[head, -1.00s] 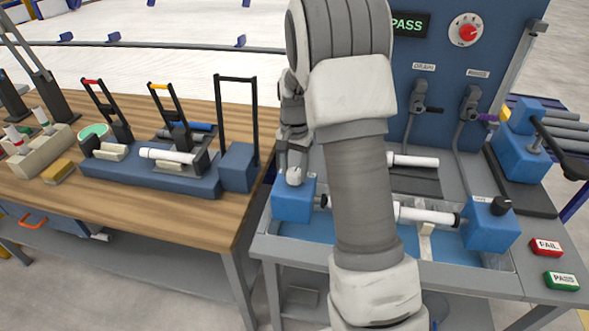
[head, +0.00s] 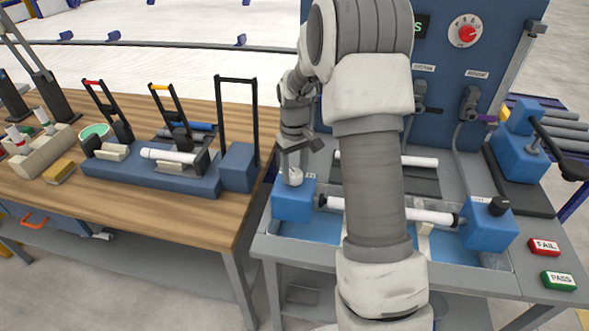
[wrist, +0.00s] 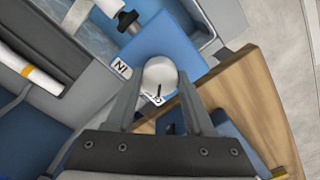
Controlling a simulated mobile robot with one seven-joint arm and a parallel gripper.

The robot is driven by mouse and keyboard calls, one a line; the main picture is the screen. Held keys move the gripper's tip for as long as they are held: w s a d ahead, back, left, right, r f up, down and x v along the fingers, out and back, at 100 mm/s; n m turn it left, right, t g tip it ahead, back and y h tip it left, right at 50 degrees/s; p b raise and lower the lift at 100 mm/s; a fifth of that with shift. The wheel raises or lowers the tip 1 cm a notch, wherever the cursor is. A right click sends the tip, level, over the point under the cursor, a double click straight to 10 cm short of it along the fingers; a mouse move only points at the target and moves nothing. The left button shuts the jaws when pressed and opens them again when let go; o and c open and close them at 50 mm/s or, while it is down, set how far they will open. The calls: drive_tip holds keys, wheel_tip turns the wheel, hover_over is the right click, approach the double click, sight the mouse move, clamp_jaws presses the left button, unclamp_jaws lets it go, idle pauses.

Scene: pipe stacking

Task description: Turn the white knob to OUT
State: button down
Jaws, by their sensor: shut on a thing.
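The white knob (wrist: 160,76) is a round cap on top of a blue block (wrist: 150,43) in the wrist view. In the head view the knob (head: 293,178) sits on the left blue block (head: 293,203) of the tray. My gripper (wrist: 159,84) is shut on the knob, one finger on each side. A dark line on the knob points toward the bottom of the wrist view, at a partly hidden label (wrist: 154,98). The IN label (wrist: 121,68) lies to the knob's left. In the head view my gripper (head: 296,167) is over the block.
A white pipe (head: 425,216) lies across the water tray to the right. Another white pipe (head: 405,161) lies behind it. The wooden bench (head: 190,230) with its blue fixture (head: 150,178) stands on the left. FAIL (head: 544,247) and PASS (head: 559,280) buttons are at the right.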

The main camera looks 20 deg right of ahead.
sight(294, 173)
drive_tip(key=n+p, duration=0.1)
drive_tip(key=n, duration=0.5)
drive_tip(key=shift+n, duration=0.3)
idle(0.4)
drive_tip(key=shift+c, duration=1.4)
unclamp_jaws()
wheel_tip(294, 173, up, 18)
drive_tip(key=p, duration=0.1)
drive_tip(key=shift+f+p, duration=0.25)
drive_tip(key=shift+p, duration=0.05)
drive_tip(key=shift+a, duration=0.1)
